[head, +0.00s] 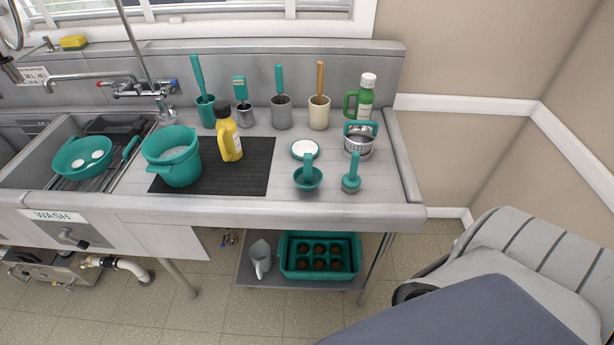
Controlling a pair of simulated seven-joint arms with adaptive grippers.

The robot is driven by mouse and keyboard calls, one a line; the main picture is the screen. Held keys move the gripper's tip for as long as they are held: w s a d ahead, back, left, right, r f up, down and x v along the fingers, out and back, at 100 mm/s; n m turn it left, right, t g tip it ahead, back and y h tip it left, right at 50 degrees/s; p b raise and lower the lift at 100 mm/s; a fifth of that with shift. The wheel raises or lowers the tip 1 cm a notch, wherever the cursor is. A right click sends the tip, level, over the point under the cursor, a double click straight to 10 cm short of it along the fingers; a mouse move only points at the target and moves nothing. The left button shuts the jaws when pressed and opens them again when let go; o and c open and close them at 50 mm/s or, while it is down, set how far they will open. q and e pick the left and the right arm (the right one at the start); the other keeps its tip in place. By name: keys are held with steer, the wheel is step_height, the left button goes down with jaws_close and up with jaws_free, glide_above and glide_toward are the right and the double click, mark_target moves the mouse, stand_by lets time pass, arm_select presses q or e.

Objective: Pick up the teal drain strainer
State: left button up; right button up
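Small teal items stand at the right end of the steel counter. A shallow teal cup with an upright handle (308,180) is near the front edge. Right of it is a teal-handled piece with a rounded base (351,182). Behind them sits a perforated metal basket with a teal handle (358,144). I cannot tell for certain which of these is the drain strainer. All three stand apart from the counter's edge. Neither of my grippers is in view.
A white round dish (305,149) lies behind the teal cup. The counter's front right is clear.

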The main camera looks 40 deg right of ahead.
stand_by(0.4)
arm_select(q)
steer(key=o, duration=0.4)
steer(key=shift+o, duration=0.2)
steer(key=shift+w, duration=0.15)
